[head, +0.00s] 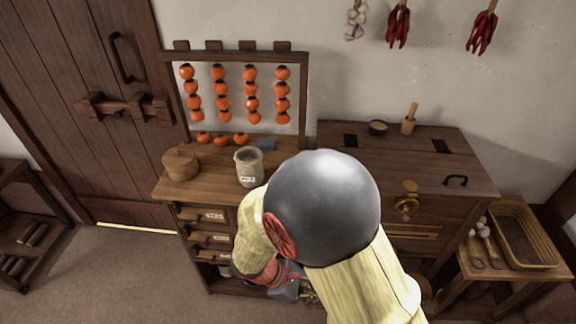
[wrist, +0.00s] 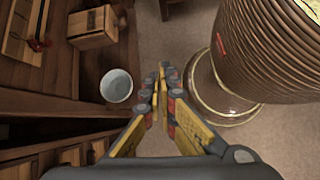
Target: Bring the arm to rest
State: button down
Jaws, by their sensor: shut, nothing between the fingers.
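My gripper (wrist: 160,82) is in the wrist view, its two yellow-and-grey fingers drawn together at the tips. Nothing is held between them. It points down past the cabinet front, with floor beneath it. A pale round bucket (wrist: 117,86) is just left of the fingertips, apart from them. In the head view my arm is bent low in front of the cabinet. Its large dark round joint and pale links hide part of the cabinet front, and I cannot make out the fingers there.
Persimmons (head: 252,88) hang from a rack behind. A wooden chest (head: 440,165) stands to the right, then a low table with a basket (head: 522,235). Floor (head: 110,270) is clear at front left.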

jog(key=s+d+r+m+t+y, duration=0.2)
jog(key=r+m, duration=0.3)
jog(key=r, duration=0.5)
jog(key=s+d+r+m+t+y, duration=0.2)
jog(key=d+r+m, duration=0.3)
jog(key=r, duration=0.4)
jog(key=s+d+r+m+t+y, duration=0.1)
jog(key=d+r+m+t+y, duration=0.1)
jog(key=r, duration=0.8)
jog(key=d+m+y, duration=0.1)
jog(key=m+y, duration=0.1)
jog(key=m, duration=0.1)
jog(key=shift+s+d+r+m, duration=0.35)
jog(key=shift+s+d+m, duration=0.05)
